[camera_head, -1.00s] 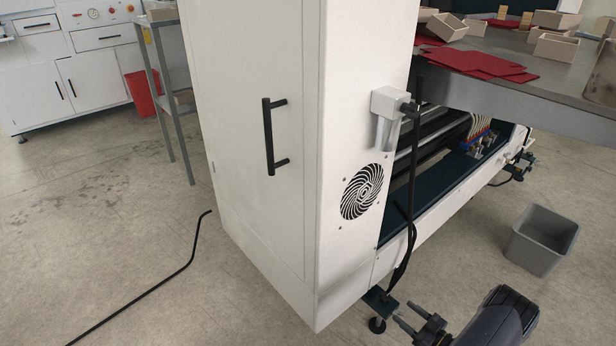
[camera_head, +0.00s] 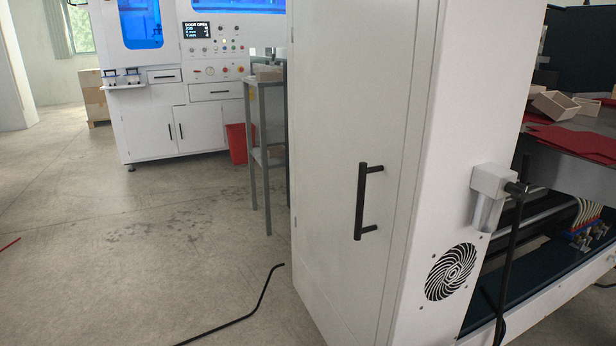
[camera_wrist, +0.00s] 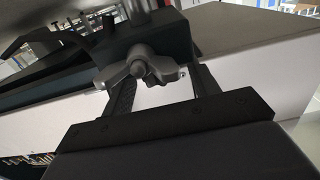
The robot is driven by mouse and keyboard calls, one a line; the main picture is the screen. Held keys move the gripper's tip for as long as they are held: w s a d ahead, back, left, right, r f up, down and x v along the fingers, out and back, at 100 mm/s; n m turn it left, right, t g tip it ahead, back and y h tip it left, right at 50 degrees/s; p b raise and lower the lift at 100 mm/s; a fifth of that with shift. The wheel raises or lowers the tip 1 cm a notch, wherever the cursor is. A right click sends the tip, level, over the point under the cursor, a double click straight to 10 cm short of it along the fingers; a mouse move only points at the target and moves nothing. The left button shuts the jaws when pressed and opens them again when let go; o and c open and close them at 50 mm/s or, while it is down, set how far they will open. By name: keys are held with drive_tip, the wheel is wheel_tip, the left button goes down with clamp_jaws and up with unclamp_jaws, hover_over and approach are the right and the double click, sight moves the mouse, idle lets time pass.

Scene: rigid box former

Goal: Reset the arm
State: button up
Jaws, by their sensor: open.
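My gripper (camera_wrist: 162,82) shows in the wrist view, with its two dark fingers spread apart. A grey winged metal knob (camera_wrist: 140,70) on a dark block appears between and beyond the fingers. I see no object gripped, and I cannot tell how far the knob is from the fingers. In the head view now, neither my arm nor my gripper shows.
A tall white cabinet (camera_head: 345,110) with a black handle (camera_head: 362,200) stands close on the right. Red sheets (camera_head: 570,140) and an open box (camera_head: 555,105) lie on a grey table. A black cable (camera_head: 255,305) lies on the floor. Open floor is at left.

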drive_tip(key=p+v, duration=0.2)
drive_tip(key=v, duration=0.8)
drive_tip(key=shift+y, duration=0.3)
drive_tip(key=b+x, duration=0.1)
drive_tip(key=x, duration=0.3)
drive_tip(key=b+x, duration=0.1)
drive_tip(key=x, duration=0.4)
drive_tip(key=shift+w+f, duration=0.25)
drive_tip(key=shift+w+a+r, duration=0.1)
drive_tip(key=shift+w+a, duration=0.05)
drive_tip(key=shift+w, duration=0.15)
drive_tip(key=m+t+h, duration=0.1)
drive_tip(key=m+h, duration=0.1)
drive_tip(key=h, duration=0.2)
drive_tip(key=shift+s+a, duration=0.1)
drive_tip(key=shift+a, duration=0.05)
drive_tip(key=shift+a+m+h, duration=0.15)
drive_tip(key=shift+m+h, duration=1.1)
drive_tip(key=shift+h, duration=0.6)
drive_tip(key=shift+a+m+h, duration=0.15)
drive_tip(key=shift+m+h, duration=1.1)
drive_tip(key=shift+h, duration=0.6)
drive_tip(key=shift+h, duration=0.3)
